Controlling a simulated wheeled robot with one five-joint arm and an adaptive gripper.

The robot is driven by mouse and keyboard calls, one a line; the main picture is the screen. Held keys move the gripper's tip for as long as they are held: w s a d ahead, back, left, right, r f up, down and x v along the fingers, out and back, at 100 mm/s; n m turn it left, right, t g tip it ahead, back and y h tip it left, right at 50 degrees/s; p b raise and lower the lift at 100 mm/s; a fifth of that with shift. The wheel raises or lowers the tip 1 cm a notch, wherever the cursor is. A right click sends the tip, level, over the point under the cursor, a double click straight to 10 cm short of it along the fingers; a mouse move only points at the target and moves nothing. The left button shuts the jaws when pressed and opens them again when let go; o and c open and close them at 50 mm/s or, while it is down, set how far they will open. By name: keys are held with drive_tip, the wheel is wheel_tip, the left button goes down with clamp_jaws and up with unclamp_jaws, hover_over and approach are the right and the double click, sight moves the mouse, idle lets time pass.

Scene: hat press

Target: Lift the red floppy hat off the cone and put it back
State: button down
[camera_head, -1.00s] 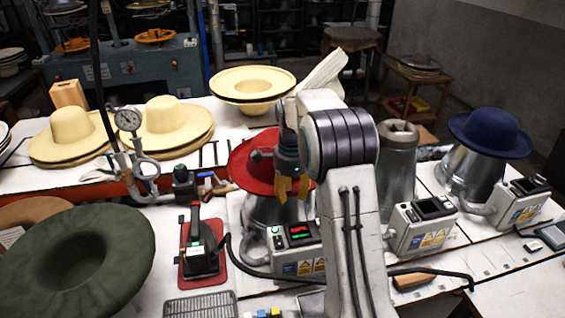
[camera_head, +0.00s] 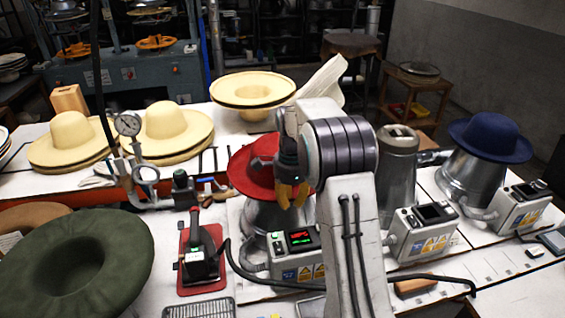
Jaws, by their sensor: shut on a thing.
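The red floppy hat (camera_head: 246,172) is over the steel cone (camera_head: 264,216) left of centre, its brim slightly tilted. The cone's lower part shows below the brim. I cannot tell whether the hat rests on the cone or hangs just above it. My gripper (camera_head: 292,194), with orange fingers, points down at the hat's right front edge and is shut on the brim. My arm hides the hat's right side and part of the cone.
A bare steel cone (camera_head: 396,180) stands right of my arm, and a blue hat (camera_head: 490,135) sits on another. Control boxes (camera_head: 297,256) stand in front. A gauge stand (camera_head: 130,125), an iron (camera_head: 199,258) and a green hat (camera_head: 75,262) are left.

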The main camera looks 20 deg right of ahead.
drive_tip(key=shift+w+r, duration=0.15)
drive_tip(key=shift+r+p, duration=0.25)
drive_tip(key=shift+p, duration=0.05)
drive_tip(key=shift+r, duration=0.15)
drive_tip(key=shift+s+r+p, duration=0.2)
drive_tip(key=shift+r+p, duration=3)
drive_tip(key=shift+r, duration=0.45)
drive_tip(key=shift+r+p, duration=0.4)
drive_tip(key=shift+r, duration=1.05)
